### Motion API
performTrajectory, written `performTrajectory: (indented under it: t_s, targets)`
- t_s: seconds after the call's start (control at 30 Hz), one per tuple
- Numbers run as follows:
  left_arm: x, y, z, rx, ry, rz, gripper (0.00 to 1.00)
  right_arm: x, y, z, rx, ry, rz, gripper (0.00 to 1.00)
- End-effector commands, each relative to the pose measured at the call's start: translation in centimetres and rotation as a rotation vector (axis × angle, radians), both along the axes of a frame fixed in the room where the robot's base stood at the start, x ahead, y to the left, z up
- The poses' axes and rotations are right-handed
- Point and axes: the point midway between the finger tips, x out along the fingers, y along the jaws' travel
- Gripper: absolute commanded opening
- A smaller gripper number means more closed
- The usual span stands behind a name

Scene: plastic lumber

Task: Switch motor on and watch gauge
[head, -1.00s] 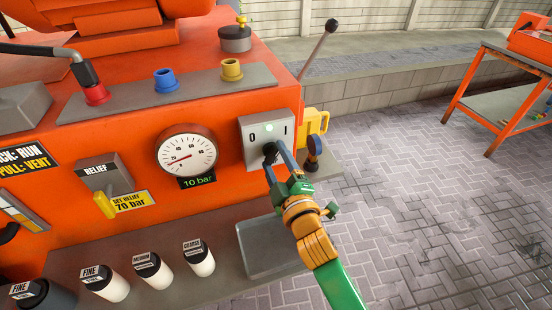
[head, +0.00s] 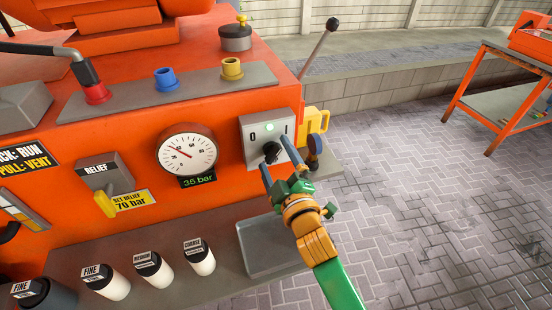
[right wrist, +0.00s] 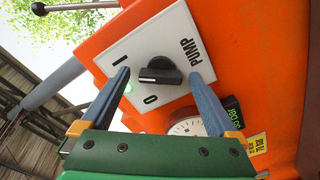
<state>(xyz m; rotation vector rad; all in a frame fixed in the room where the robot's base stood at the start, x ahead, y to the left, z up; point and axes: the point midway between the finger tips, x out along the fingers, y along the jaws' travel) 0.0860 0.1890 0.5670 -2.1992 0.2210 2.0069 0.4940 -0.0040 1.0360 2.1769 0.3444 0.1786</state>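The motor switch is a black knob (head: 271,152) on a grey plate (head: 258,127) marked 0 and I, with a lit green lamp (head: 269,127). My right gripper (head: 277,157) is open, its blue-grey fingers apart on either side of the knob. In the right wrist view the knob (right wrist: 160,74) sits between the spread fingers, clear of both, beside the word PUMP. The round white gauge (head: 188,155) has its needle in the lower part of the scale, and the green display (head: 198,181) below reads 35 bar. My left gripper is out of view.
A relief box with a yellow lever (head: 104,204) is left of the gauge, labelled SET RELIEF 70 bar. Several capped cylinders (head: 198,257) and a grey tray (head: 268,246) are below. A tall black-knobbed lever (head: 320,47) rises behind the switch.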

Motion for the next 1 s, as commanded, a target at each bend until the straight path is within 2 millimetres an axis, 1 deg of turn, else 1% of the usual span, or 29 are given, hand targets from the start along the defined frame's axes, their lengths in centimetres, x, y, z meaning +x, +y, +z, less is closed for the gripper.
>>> performTrajectory:
  t_s: [0.13, 0.2, 0.27, 0.4, 0.5, 0.6, 1.0]
  targets:
    - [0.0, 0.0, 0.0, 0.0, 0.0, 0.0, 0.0, -0.1, 0.0, -0.1, -0.001, 0.001, 0.0, 0.95]
    - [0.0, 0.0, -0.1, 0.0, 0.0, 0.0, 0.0, -0.5, -0.2, -0.2, -0.002, 0.002, 0.0, 0.95]
    - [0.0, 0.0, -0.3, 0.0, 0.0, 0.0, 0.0, -1.3, -0.5, -0.2, -0.001, 0.001, 0.0, 0.95]
    - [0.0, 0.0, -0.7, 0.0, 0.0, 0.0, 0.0, -4.1, -1.3, -0.3, -0.002, 0.002, 0.0, 0.95]
    - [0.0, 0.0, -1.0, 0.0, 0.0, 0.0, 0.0, -5.7, -1.8, -0.3, -0.001, 0.001, 0.001, 0.95]
    - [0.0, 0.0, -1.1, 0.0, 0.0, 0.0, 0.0, -6.6, -2.1, -0.2, -0.001, 0.002, 0.0, 0.95]
    - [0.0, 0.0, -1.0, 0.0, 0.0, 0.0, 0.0, -6.7, -2.2, -0.1, 0.0, 0.001, 0.0, 0.95]
